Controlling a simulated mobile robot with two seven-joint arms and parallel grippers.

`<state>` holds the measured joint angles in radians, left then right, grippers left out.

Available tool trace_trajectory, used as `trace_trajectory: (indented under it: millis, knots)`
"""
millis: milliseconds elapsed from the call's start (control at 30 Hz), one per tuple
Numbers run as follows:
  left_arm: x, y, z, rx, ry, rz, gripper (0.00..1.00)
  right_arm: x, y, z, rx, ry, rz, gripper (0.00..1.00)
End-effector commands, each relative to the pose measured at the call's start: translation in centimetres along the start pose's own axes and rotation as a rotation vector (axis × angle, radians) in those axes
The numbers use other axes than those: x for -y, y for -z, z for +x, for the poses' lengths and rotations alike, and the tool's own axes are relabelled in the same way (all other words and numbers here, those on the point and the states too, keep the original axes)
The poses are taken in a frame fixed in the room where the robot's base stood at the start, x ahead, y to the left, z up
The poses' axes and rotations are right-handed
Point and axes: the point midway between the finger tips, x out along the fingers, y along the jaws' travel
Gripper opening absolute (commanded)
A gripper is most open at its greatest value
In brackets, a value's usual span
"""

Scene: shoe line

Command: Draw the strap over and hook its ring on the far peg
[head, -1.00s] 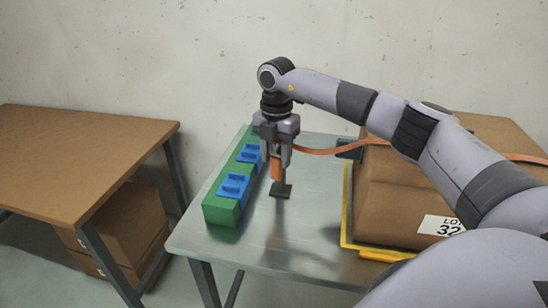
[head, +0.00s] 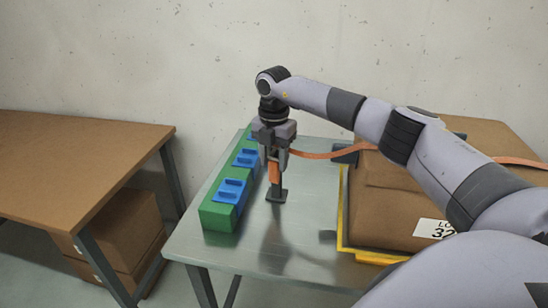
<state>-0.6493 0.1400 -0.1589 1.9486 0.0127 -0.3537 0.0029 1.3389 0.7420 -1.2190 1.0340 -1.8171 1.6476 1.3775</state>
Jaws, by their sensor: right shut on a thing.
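The orange strap (head: 330,154) runs from the right across the brown bundle (head: 395,205) and over the gap to my right gripper (head: 275,168). My right gripper points down and is shut on the strap's orange end (head: 274,173). A dark peg (head: 277,195) with a square foot stands on the metal table directly under and behind the fingertips. The ring is too small and too covered by the fingers to make out, so I cannot tell whether it touches the peg. My left gripper is not in view.
A green block with blue pieces (head: 219,216) lies just left of the gripper. The bundle sits in a yellow-edged frame (head: 341,215), with a dark bracket (head: 345,155) behind. The metal table (head: 250,250) is clear in front. A brown table (head: 80,160) stands left.

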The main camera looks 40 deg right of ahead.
Motion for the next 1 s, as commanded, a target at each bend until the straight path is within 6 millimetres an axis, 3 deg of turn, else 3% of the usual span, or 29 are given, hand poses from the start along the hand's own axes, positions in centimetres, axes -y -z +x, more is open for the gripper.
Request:
trace_trajectory:
  millis: [67,100,167,533,800,1000]
  knots:
    - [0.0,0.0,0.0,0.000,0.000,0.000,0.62,0.0,0.0,0.0,0.000,-0.001,0.000,0.12]
    - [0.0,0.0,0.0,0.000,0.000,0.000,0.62,0.0,0.0,-0.1,0.000,-0.001,0.000,0.54]
    - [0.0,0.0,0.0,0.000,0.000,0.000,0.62,0.0,0.0,-0.1,0.000,-0.001,0.000,0.73]
    - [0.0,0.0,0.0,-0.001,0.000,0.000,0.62,0.0,0.0,-0.6,0.001,-0.003,0.001,0.74]
    - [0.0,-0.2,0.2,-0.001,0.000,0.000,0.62,-0.1,0.0,-4.8,0.001,-0.005,0.001,0.74]
    - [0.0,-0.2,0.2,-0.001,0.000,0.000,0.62,0.0,0.0,-6.9,0.000,-0.002,0.000,0.74]
